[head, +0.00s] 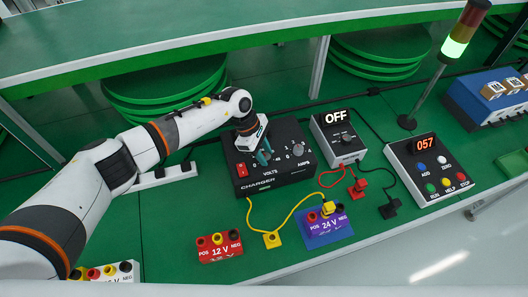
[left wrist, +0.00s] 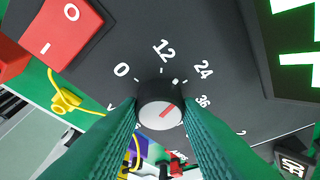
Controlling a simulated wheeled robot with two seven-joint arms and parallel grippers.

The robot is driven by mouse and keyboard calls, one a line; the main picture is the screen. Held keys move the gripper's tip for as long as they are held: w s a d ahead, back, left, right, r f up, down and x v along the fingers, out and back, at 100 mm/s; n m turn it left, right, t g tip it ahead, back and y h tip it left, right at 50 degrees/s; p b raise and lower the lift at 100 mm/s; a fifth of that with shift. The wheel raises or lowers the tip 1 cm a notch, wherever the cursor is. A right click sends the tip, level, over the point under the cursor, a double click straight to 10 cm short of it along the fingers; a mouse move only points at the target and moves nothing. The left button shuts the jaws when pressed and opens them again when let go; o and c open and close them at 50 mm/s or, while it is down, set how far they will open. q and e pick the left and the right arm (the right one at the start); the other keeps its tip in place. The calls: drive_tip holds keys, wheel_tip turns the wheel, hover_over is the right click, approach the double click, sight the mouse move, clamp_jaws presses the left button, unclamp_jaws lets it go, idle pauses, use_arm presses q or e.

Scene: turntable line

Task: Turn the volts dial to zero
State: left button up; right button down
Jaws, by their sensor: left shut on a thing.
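The charger (head: 268,182) is a black box in the middle of the green bench. Its volts dial (left wrist: 160,114) is a dark knob with a grey face and a short red line, which points up and right in the left wrist view, roughly towards the 24. A scale with 0, 12, 24 and 36 curves around it. My left gripper (head: 263,156) is shut on this dial, a teal finger on each side. In the head view the fingers hide most of the dial. My right gripper is not in view.
The charger also carries a red rocker switch (left wrist: 62,32) and an amps dial (head: 298,150). A meter (head: 338,140) reads OFF; a button box (head: 430,165) reads 057.

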use_arm(q)
drive_tip(key=n+t, duration=0.1)
drive_tip(key=n, duration=0.3)
drive_tip(key=n+t, duration=0.1)
drive_tip(key=n, duration=0.1)
drive_tip(key=shift+s+r+n+t+p, duration=0.1)
drive_tip(key=shift+s+n+t+p, duration=0.05)
drive_tip(key=shift+n+t+p, duration=0.15)
drive_tip(key=n+t, duration=0.1)
drive_tip(key=n, duration=0.3)
drive_tip(key=shift+s+t, duration=0.15)
drive_tip(key=shift+t, duration=0.25)
drive_tip(key=n+y, duration=0.1)
drive_tip(key=n, duration=0.2)
drive_tip(key=shift+d+t, duration=0.15)
drive_tip(key=shift+t, duration=0.15)
drive_tip(key=shift+n+t+y+b, duration=0.3)
drive_tip(key=shift+n+y+b, duration=0.25)
drive_tip(key=shift+n, duration=0.85)
drive_tip(key=o, duration=1)
drive_tip(key=shift+c, duration=0.2)
